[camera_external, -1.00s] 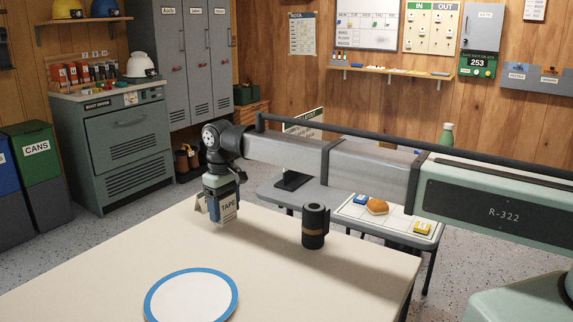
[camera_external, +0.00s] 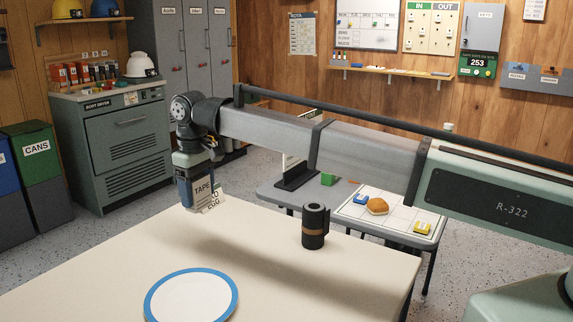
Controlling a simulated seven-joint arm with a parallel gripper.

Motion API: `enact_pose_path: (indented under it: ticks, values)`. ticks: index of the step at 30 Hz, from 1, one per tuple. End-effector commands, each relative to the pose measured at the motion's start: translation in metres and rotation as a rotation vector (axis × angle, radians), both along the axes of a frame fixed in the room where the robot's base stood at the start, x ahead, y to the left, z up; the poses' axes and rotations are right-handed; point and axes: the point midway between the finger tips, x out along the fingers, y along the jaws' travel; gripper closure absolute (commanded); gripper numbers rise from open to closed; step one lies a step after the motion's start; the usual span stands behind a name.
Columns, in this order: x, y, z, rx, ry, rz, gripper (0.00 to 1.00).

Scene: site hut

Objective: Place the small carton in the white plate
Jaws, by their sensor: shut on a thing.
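The white plate (camera_external: 191,298) has a blue rim and lies at the front of the cream table, with nothing on it. My gripper (camera_external: 197,182) is above the table's far left part, beyond the plate. It is shut on a small carton (camera_external: 204,190) whose pale face is marked TAPE. The carton hangs roughly upright between the fingers, which hide part of it. I cannot tell its exact height above the table.
A small lettered card (camera_external: 214,204) shows just behind the carton, partly hidden by it. A black cup with a brown band (camera_external: 314,232) stands at the table's right. The middle of the table (camera_external: 250,245) is clear. A grey side table (camera_external: 275,194) stands behind.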

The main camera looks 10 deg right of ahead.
Motion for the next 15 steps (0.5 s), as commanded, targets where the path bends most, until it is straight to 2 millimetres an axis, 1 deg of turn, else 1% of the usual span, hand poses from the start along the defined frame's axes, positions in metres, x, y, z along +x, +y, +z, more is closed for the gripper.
enact_pose_path:
  ticks: [1, 5, 6, 8, 12, 15]
  values:
    - [-0.019, 0.014, 0.002, 0.002, -0.002, 0.028, 0.60]
    - [-0.063, 0.041, 0.007, 0.007, -0.006, 0.090, 0.60]
    - [-0.078, 0.048, 0.009, 0.010, -0.007, 0.109, 0.60]
    - [-0.099, 0.058, 0.011, 0.012, -0.009, 0.138, 0.60]
    - [-0.149, 0.075, 0.016, 0.018, -0.012, 0.201, 0.60]
    - [-0.179, 0.082, 0.018, 0.020, -0.013, 0.238, 0.60]
